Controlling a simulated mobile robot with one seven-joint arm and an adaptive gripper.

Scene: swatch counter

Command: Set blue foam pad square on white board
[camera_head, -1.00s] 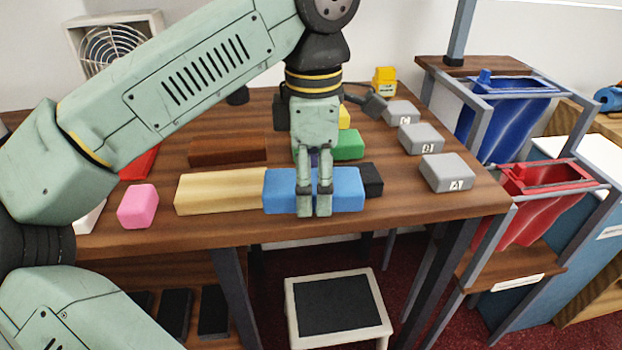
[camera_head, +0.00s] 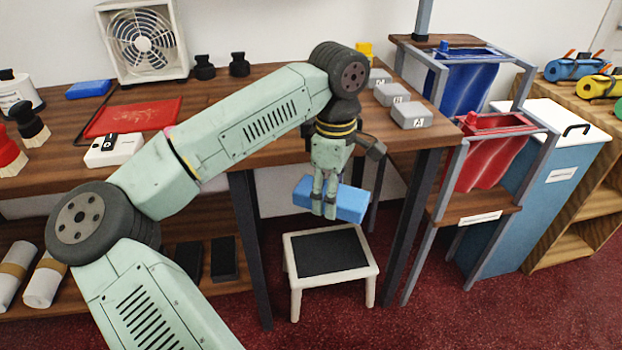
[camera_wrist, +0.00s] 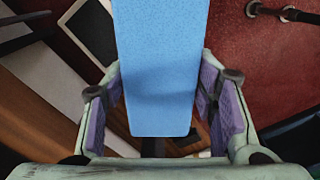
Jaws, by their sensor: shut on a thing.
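The blue foam pad (camera_head: 350,203) is a long blue block held in my gripper (camera_head: 331,208), in front of the table's front edge and above a step stool in the head view. It is off the table and slightly tilted in that view. In the wrist view the blue pad (camera_wrist: 160,70) extends up between the purple-padded fingers (camera_wrist: 165,105). I cannot make out a clear white board. A small white object (camera_head: 113,150) with dark marks lies on the left of the table, partly hidden by my arm.
A white-framed stool (camera_head: 330,250) with a black top stands below. The wooden table (camera_head: 290,150) holds a red mat (camera_head: 130,117), a fan (camera_head: 143,42), another blue block (camera_head: 88,90) and grey lettered blocks (camera_head: 411,116). Blue (camera_head: 465,85) and red bins (camera_head: 490,150) stand right.

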